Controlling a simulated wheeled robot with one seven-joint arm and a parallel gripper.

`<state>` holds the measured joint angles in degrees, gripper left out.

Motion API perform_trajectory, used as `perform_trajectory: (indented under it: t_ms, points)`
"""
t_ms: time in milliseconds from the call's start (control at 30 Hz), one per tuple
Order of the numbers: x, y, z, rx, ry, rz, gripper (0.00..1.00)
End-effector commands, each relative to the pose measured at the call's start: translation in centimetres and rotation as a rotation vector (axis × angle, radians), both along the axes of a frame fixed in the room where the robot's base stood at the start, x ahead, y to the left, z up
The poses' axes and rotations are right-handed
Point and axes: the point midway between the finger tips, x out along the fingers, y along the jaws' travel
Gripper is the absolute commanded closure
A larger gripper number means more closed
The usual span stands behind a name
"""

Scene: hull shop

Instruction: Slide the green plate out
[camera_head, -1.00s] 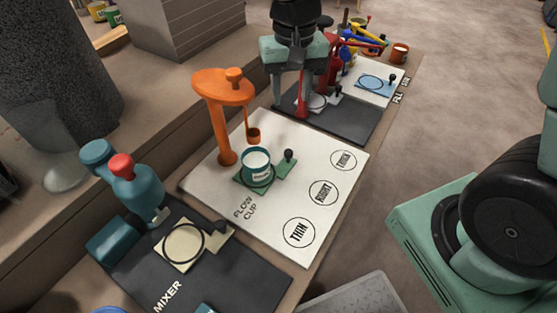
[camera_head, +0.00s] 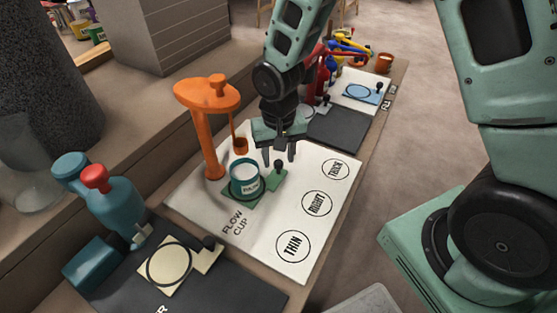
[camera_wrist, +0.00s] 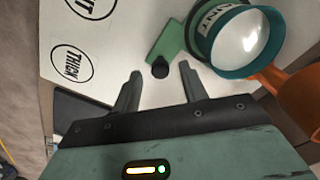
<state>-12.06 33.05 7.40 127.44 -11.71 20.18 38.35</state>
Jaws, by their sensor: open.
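The green plate (camera_head: 266,189) lies flat on the white flow cup sheet, with a tab that carries an upright dark green knob (camera_head: 278,170). A teal paint can (camera_head: 245,181) stands on the plate, below the orange flow cup stand (camera_head: 206,130). My gripper (camera_head: 281,158) is open and empty, pointing down just behind and above the knob. In the wrist view my two fingertips (camera_wrist: 160,78) are spread, with the knob (camera_wrist: 160,68) between and just beyond them. The plate's tab (camera_wrist: 166,42) and the can (camera_wrist: 240,42) also show there.
The white sheet (camera_head: 270,225) has circles marked THIN, RIGHT and THICK, all bare, to the right of the plate. The mixer station (camera_head: 110,210) with a cream plate (camera_head: 168,262) is at the front left. A dark mat (camera_head: 340,128) and a blue plate (camera_head: 362,94) lie farther back.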

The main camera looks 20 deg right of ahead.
Motion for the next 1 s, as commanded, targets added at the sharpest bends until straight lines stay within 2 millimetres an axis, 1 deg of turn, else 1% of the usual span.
perform_trajectory:
  t_ms: [33,133,433,467,500,567,600,633,767,833,933,1000]
  points:
    - [0.0,0.0,-0.6,0.000,0.000,0.001,0.57]
    - [0.0,0.0,-1.1,0.000,0.000,0.002,0.57]
    - [0.0,0.0,-1.2,0.001,-0.001,0.002,0.57]
    - [0.0,0.0,-1.2,0.000,-0.001,0.002,0.60]
    - [0.0,0.0,-1.2,0.001,-0.001,0.002,0.71]
    - [0.0,0.0,-1.2,0.001,-0.001,0.001,0.88]
    - [0.0,0.0,-1.2,0.001,-0.001,0.001,0.99]
    - [0.0,0.0,-1.2,0.001,-0.001,0.001,1.00]
    - [0.1,-0.1,-1.2,0.000,-0.001,0.000,1.00]
    - [0.6,-0.7,-1.0,0.000,-0.001,-0.003,1.00]
    - [1.8,-2.4,-0.8,0.000,-0.001,-0.007,1.00]
    - [3.1,-4.1,-0.7,0.000,-0.001,-0.010,1.00]
